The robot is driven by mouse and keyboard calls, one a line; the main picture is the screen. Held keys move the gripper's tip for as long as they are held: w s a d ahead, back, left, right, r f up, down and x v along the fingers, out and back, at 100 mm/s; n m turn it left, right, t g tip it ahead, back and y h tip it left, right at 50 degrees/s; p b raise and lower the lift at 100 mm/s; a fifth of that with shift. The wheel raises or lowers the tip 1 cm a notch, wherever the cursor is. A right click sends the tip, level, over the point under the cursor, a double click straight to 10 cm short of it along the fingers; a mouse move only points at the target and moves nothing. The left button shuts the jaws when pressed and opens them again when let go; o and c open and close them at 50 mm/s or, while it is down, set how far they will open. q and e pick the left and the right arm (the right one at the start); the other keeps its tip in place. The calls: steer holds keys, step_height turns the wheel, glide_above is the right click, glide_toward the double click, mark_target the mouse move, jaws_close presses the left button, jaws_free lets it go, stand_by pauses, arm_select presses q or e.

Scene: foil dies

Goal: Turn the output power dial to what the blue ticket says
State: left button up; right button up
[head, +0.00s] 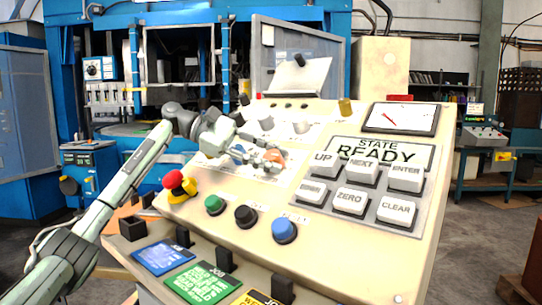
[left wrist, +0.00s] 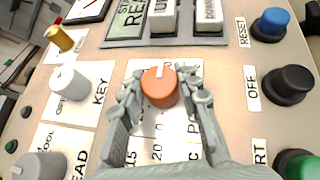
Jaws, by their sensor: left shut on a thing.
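The blue ticket (head: 163,256) lies at the front left of the console, first in a row of coloured tickets; its small print is not readable. An orange dial (left wrist: 159,86) with a white pointer line stands on the sloped panel; it also shows in the head view (head: 274,157). In the left wrist view the pointer points up, toward the display. Numbers such as 15 and 20 are printed by the dial, partly covered by my fingers. My left gripper (left wrist: 162,92) is shut on the orange dial, one finger on each side. My right gripper is not in view.
Grey knobs (left wrist: 70,84) and a yellow knob (left wrist: 59,38) stand beside the dial. Blue (head: 284,230), black (head: 246,216) and green (head: 214,204) buttons and a red emergency stop (head: 174,180) stand nearer the front. A keypad (head: 349,201) lies right.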

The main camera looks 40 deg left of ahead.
arm_select(q)
steer(key=o, duration=1.2)
steer(key=v, duration=1.2)
